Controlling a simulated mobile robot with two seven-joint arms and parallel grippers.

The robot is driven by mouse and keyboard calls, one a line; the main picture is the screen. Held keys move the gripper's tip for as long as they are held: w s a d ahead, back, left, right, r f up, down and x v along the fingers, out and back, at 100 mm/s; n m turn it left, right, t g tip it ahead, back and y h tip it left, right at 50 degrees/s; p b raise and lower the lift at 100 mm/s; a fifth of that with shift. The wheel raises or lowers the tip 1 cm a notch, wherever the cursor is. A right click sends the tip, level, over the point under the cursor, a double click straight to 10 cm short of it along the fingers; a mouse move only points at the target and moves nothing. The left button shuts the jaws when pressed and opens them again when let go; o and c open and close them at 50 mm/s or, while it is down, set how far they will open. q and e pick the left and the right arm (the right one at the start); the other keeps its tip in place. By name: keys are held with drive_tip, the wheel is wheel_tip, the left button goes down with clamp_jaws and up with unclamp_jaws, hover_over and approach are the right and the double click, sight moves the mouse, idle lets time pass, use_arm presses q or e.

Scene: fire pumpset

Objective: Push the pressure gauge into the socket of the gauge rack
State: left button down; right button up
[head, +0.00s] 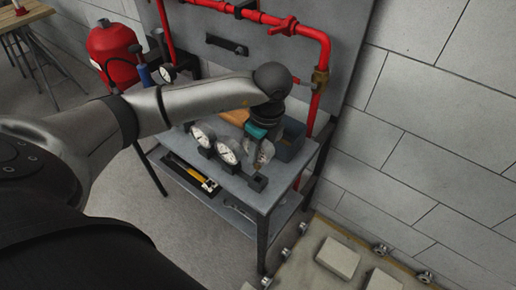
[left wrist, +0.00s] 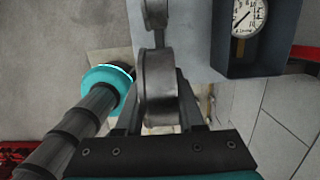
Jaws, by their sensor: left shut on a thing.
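My left gripper (head: 262,151) is shut on a pressure gauge (head: 265,157) above the right end of the bench top. In the left wrist view the held gauge (left wrist: 158,85) shows edge-on as a metal case between the fingers (left wrist: 157,110); its dial face is turned away. In the head view a small dark socket block (head: 257,183) of the gauge rack is just below the held gauge. I cannot tell whether the gauge touches it. Two white-faced gauges (head: 203,137) (head: 228,150) stand in the row to the left. My right gripper is not in view.
A grey-blue bin (head: 290,143) stands behind the gripper, with another gauge (left wrist: 243,17) in it. Red pipes (head: 327,65) run up the back panel. A pallet with pale blocks (head: 338,257) lies at lower right.

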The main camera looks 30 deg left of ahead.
sight(258, 169)
use_arm(q)
drive_tip(key=shift+f+b, duration=1.75)
drive_tip(key=shift+f, duration=0.45)
drive_tip(key=shift+f+b, duration=1.15)
drive_tip(key=shift+f, duration=0.6)
drive_tip(key=shift+c, duration=2.2)
unclamp_jaws()
drive_tip(key=r+p, duration=0.1)
drive_tip(key=r, duration=0.4)
drive_tip(key=d+r+p, duration=0.1)
drive_tip(key=r, duration=0.4)
drive_tip(key=d+r+p, duration=0.1)
drive_tip(key=r, duration=0.4)
drive_tip(key=shift+s+d, duration=0.1)
drive_tip(key=shift+d, duration=0.05)
